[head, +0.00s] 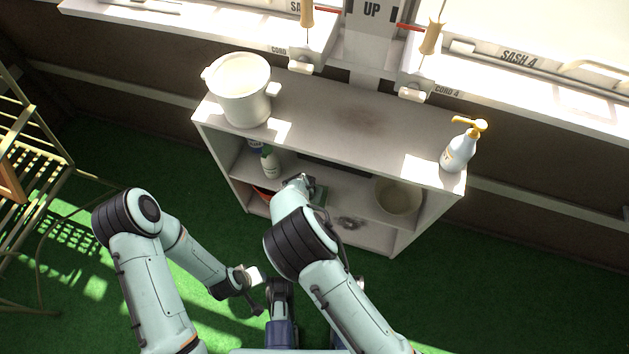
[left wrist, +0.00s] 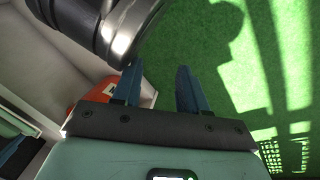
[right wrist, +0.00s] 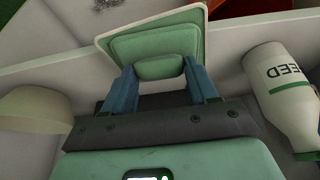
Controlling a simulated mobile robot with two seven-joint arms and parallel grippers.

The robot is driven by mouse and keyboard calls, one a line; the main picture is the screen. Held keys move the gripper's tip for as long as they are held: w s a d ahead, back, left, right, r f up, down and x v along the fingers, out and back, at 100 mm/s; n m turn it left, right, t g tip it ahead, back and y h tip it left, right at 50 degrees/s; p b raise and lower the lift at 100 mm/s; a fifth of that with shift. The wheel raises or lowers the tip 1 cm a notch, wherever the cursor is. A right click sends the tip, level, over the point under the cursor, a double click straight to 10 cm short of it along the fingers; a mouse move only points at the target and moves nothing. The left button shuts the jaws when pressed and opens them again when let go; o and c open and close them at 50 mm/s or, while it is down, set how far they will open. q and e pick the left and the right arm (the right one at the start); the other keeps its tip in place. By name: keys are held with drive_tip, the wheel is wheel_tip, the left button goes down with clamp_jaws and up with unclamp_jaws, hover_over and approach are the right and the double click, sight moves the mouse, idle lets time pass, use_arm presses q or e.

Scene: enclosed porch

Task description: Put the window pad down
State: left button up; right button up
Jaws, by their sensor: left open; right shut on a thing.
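The window pad (right wrist: 155,42) is a green block with a pale rim and a green grip. My right gripper (right wrist: 160,72) is shut on that grip. In the head view the right gripper (head: 304,184) reaches into the shelf unit (head: 228,165), and only a bit of green pad (head: 320,192) shows beside it. The pad is close to a shelf surface, but I cannot tell whether it touches. My left gripper (head: 248,284) is low in front of the unit; in the left wrist view its fingers (left wrist: 158,88) are apart and empty.
A pale bowl (head: 397,197) is to the right of the pad; a white bottle (head: 269,162) and a reddish-orange thing (head: 262,193) are to the left. On the unit's top stand a white bucket (head: 240,92) and a pump bottle (head: 460,150). A slatted chair (head: 30,150) stands at left.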

drive_tip(key=shift+w+d, duration=0.2)
drive_tip(key=shift+w, duration=0.5)
drive_tip(key=w+b, duration=0.1)
drive_tip(key=w, duration=0.1)
drive_tip(key=w+d, duration=0.1)
drive_tip(key=shift+w+d+f+b, duration=0.15)
drive_tip(key=shift+w+b, duration=0.2)
drive_tip(key=shift+w, duration=0.05)
drive_tip(key=shift+s+f, duration=0.15)
drive_tip(key=shift+f, duration=0.4)
use_arm(q)
drive_tip(key=shift+g, duration=0.8)
drive_tip(key=s+f, duration=0.2)
drive_tip(key=s, duration=0.1)
drive_tip(key=s+f, duration=0.1)
drive_tip(key=shift+s+a+f, duration=0.2)
drive_tip(key=shift+a, duration=0.1)
drive_tip(key=shift+f, duration=0.1)
use_arm(e)
drive_tip(key=shift+f, duration=0.1)
drive_tip(key=o, duration=1.3)
use_arm(q)
drive_tip(key=shift+s, duration=0.15)
use_arm(e)
drive_tip(key=shift+f, duration=0.1)
